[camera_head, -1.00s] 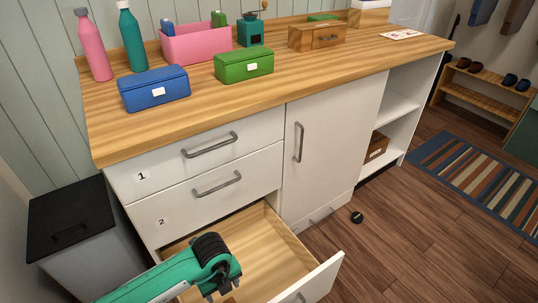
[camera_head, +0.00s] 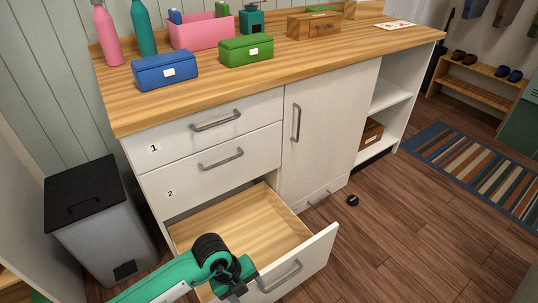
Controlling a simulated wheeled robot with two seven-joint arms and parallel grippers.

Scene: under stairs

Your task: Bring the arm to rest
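My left arm, green with black joints, comes in from the bottom left. Its gripper (camera_head: 236,290) is at the front of the open bottom drawer (camera_head: 250,226), close to the drawer's front panel and handle (camera_head: 280,277). I cannot tell whether the gripper touches the drawer or whether its fingers are apart; the fingers are small and partly hidden. The visible part of the drawer's wooden inside looks empty. My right gripper is not in view.
Drawers 1 (camera_head: 206,136) and 2 (camera_head: 222,170) and the cabinet door (camera_head: 325,140) are shut. A grey bin (camera_head: 95,235) stands left of the cabinet. Blue (camera_head: 165,71) and green (camera_head: 246,50) boxes sit on the worktop. The wooden floor at right is mostly clear.

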